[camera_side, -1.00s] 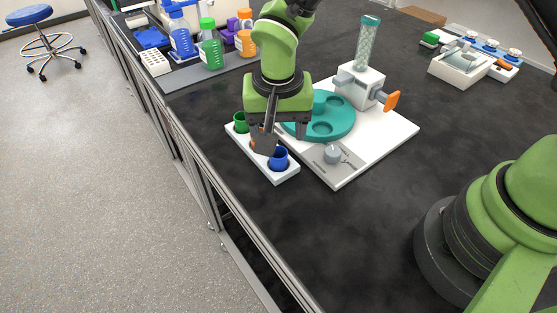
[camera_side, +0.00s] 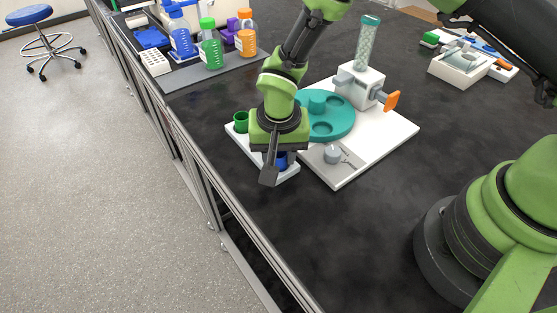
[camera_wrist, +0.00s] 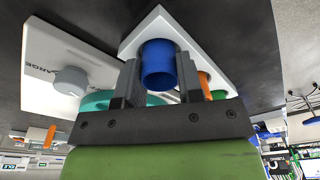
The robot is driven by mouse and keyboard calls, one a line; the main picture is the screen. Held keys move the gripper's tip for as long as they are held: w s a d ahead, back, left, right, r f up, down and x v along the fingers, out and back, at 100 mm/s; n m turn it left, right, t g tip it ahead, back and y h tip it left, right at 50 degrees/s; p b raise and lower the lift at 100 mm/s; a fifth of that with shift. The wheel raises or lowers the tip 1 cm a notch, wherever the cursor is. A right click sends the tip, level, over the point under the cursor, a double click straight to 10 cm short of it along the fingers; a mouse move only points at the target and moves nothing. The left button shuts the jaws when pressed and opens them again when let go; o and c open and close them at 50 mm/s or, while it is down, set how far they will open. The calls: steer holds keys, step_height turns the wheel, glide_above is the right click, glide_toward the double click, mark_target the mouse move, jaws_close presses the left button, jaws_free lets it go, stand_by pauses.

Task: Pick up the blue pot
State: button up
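The blue pot (camera_side: 282,161) stands in the front end of the white rack (camera_side: 288,176) and is partly hidden by my gripper in the side view. In the wrist view the blue pot (camera_wrist: 158,66) shows between my two fingers, with a gap to each side visible on at least one side. My gripper (camera_wrist: 158,85) is open around or just over the pot; whether the fingers touch it is hard to tell. A green pot (camera_side: 241,121) sits at the rack's far end. An orange pot (camera_wrist: 205,86) shows behind the right finger in the wrist view.
A white base plate (camera_side: 385,145) with a teal turntable (camera_side: 335,122), a grey knob (camera_side: 332,154) and an orange handle (camera_side: 391,101) is right beside the rack. Bottles (camera_side: 211,48) stand on a grey mat further back. The dark bench in front is clear.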

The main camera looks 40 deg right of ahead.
steer(key=shift+c, duration=1.2)
steer(key=shift+r, duration=0.1)
